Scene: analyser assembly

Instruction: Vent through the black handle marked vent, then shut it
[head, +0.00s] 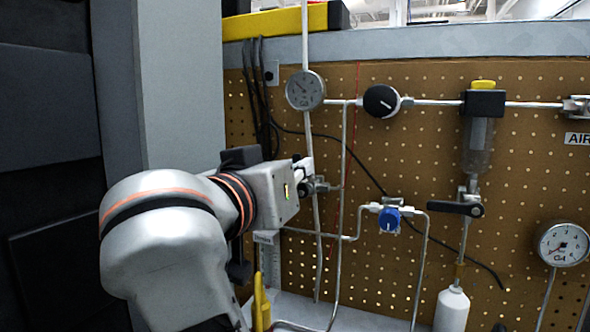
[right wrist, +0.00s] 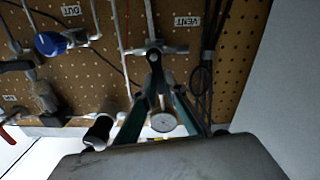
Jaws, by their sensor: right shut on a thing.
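The vent valve (head: 320,186) sits on a thin vertical pipe on the brown pegboard, left of the blue knob. My right gripper (head: 304,170) reaches it from the left, and its arm covers much of the lower left. In the right wrist view, which is upside down, my right gripper (right wrist: 153,58) has its teal fingers brought together on the valve's handle. The VENT label (right wrist: 187,21) is just beside it. The black handle is mostly hidden between the fingertips, so its angle is hard to tell. My left gripper is not in view.
A small gauge (head: 305,90) and a black round knob (head: 381,101) sit above. The blue regulator knob (head: 389,220) and a black lever (head: 455,208) are to the right, with another gauge (head: 563,244). A loose black cable (head: 350,155) crosses the pegboard (head: 520,150).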

